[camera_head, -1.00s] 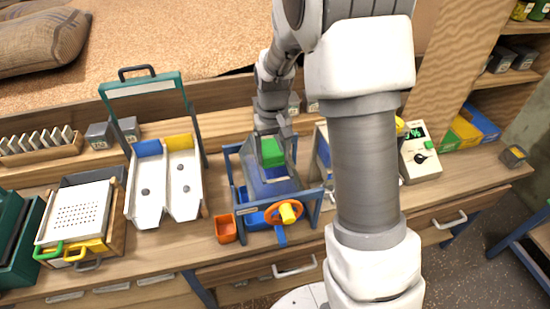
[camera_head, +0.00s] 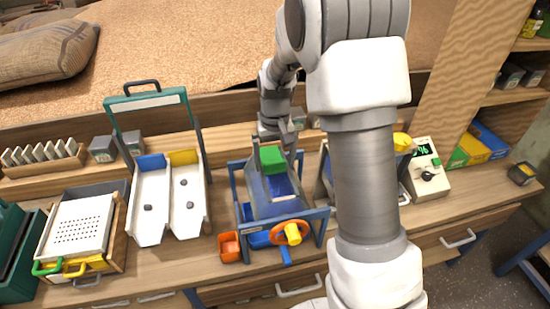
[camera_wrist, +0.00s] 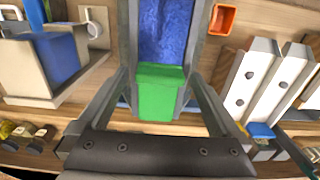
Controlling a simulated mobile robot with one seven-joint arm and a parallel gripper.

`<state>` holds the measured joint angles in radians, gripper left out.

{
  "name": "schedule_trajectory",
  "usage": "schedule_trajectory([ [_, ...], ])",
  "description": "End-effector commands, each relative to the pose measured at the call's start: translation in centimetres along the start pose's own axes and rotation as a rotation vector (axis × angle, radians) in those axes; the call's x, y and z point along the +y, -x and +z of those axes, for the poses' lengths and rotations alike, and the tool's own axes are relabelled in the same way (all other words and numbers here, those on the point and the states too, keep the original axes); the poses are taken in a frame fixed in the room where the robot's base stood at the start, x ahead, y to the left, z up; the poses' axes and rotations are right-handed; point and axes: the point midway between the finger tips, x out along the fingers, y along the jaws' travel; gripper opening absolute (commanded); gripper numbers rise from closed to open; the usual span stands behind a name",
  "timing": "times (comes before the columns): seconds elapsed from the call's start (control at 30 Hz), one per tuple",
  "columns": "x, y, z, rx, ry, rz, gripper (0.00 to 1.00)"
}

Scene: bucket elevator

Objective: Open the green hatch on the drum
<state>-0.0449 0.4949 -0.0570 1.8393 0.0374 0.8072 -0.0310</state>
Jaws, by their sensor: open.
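The green hatch (camera_head: 271,156) is at the upper end of the drum (camera_head: 262,205), which sits in a blue frame with an orange wheel (camera_head: 291,233) in front. Below the hatch a bright blue surface shows between pale side walls. My gripper (camera_head: 275,148) is at the hatch from the back. In the wrist view the hatch (camera_wrist: 160,92) lies between the two open fingers of my gripper (camera_wrist: 160,80), with a gap visible at each side. Whether a finger touches the hatch cannot be told.
An orange bin (camera_head: 229,246) stands left of the drum. A two-channel white tray (camera_head: 150,200) is farther left. A white dial box (camera_head: 427,172) stands at right. My arm hides part of the bench right of the drum.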

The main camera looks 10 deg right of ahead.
Motion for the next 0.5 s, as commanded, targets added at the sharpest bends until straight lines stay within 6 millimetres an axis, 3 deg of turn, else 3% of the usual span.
schedule_trajectory([
  [0.23,0.0,2.0,-0.1,0.004,0.000,0.000,1.00],
  [0.5,0.0,8.3,-0.1,0.006,0.000,0.000,1.00],
])
